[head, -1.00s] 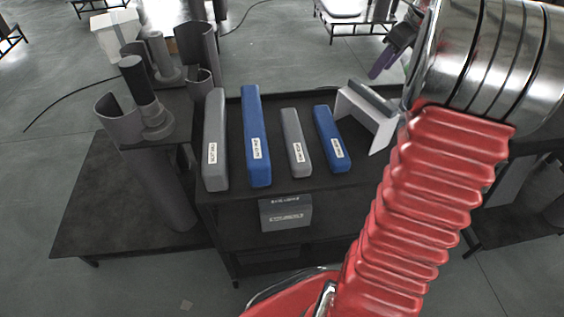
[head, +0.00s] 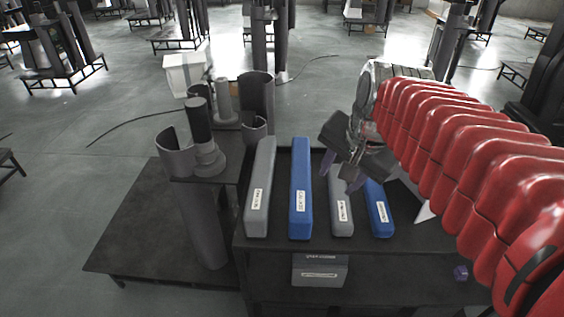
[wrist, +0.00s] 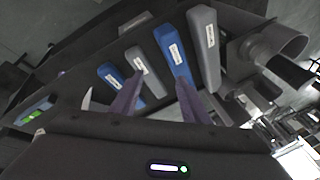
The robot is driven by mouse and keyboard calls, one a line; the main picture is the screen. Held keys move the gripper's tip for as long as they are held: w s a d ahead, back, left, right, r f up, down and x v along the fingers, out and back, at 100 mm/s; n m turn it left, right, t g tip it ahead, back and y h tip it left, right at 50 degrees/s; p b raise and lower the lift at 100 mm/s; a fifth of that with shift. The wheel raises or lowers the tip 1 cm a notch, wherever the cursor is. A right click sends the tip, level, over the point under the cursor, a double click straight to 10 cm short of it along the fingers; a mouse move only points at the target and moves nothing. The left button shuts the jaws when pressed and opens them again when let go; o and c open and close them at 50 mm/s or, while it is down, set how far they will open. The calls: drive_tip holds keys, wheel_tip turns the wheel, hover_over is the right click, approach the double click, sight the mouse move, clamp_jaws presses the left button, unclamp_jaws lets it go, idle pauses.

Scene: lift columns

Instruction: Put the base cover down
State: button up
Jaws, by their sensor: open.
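My gripper (head: 340,172) is open and empty, above the dark table (head: 272,260) near the short grey bar. In the wrist view its two purple fingers (wrist: 157,98) stand apart with nothing between them. I cannot tell for certain which part is the base cover. Dark curved shells stand at the left: one (head: 177,158) on the lift column stand and a taller one (head: 257,95) behind it. A long grey bar (head: 260,190), long blue bar (head: 300,190), short grey bar (head: 341,215) and short blue bar (head: 378,212) lie side by side on the table, each labelled.
A white bracket (head: 425,213) at the table's right is mostly hidden by my red arm. A grey box (head: 320,270) sits on the lower shelf. A white bin (head: 184,74) stands behind the columns. Open floor lies at the left.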

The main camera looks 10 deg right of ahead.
drive_tip(key=s+a+f+n, duration=0.5)
drive_tip(key=s+a+n, duration=0.2)
drive_tip(key=n, duration=0.3)
drive_tip(key=shift+s+a+n+t, duration=0.3)
drive_tip(key=shift+s+a+t, duration=0.1)
drive_tip(key=shift+s, duration=0.5)
drive_tip(key=shift+f, duration=0.1)
drive_tip(key=shift+c, duration=1.4)
drive_tip(key=shift+d, duration=0.15)
